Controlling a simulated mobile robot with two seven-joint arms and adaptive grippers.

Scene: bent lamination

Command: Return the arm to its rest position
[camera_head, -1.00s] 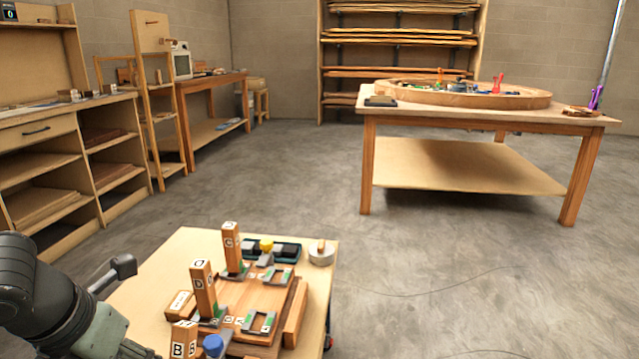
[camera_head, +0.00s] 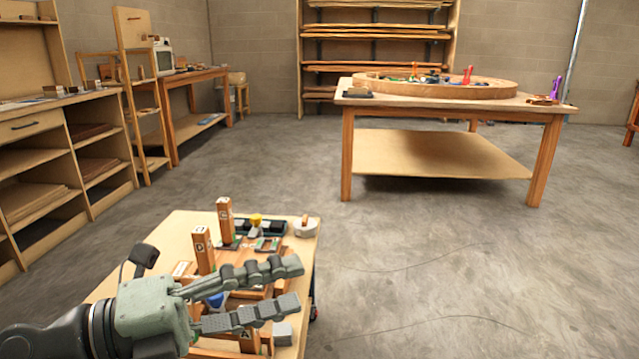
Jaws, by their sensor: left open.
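My left gripper (camera_head: 292,285) reaches in from the lower left, above the small work table (camera_head: 185,226). Its two grey-green fingers are spread apart and point right, with nothing between them. It hides much of the wooden jig on the table. Two upright lettered wooden blocks show behind it, one at the back (camera_head: 225,218) and one nearer (camera_head: 202,250). A blue knob (camera_head: 216,300) shows partly between the fingers. My right gripper is out of view.
A dark tray (camera_head: 266,228) with a yellow-topped item and a round pale piece (camera_head: 305,228) sit at the table's back. A large wooden table (camera_head: 440,104) with a round wooden ring stands farther back. Shelves (camera_head: 70,160) line the left. Open concrete floor lies right.

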